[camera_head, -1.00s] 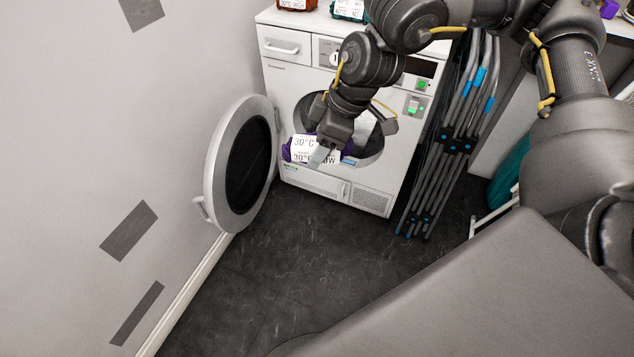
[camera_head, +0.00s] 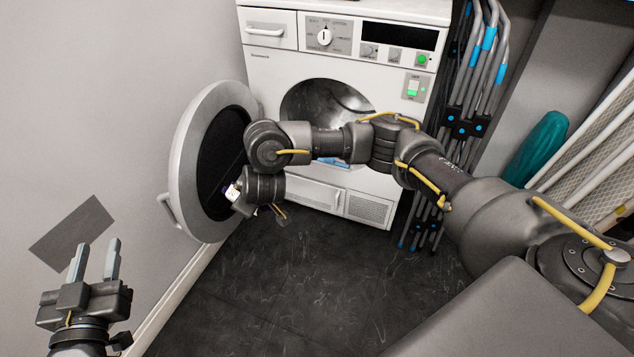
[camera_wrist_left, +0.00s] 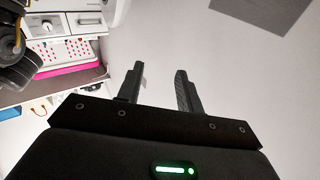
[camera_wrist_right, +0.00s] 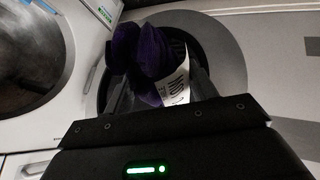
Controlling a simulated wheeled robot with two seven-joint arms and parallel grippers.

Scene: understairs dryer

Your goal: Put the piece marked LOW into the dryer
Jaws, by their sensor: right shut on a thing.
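The white dryer (camera_head: 270,75) stands at the back with its round drum opening (camera_head: 310,100) uncovered. Its round door (camera_head: 185,150) hangs open to the left. My right gripper (camera_wrist_right: 165,85) is shut on a purple piece (camera_wrist_right: 150,55) with a white label (camera_wrist_right: 178,80). In the head view, a bit of the label (camera_head: 233,191) shows in front of the door's dark inner side; my right arm hides most of the piece and the fingers. The label cannot be read now. My left gripper (camera_head: 95,262) is open and empty, low at the left by the wall.
Folded grey racks (camera_head: 470,90) with blue joints stand right of the dryer. A teal item (camera_head: 540,145) and a white ironing board (camera_head: 590,150) are further right. The dark floor (camera_head: 270,300) before the dryer is clear. The grey wall (camera_head: 110,120) bounds the left side.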

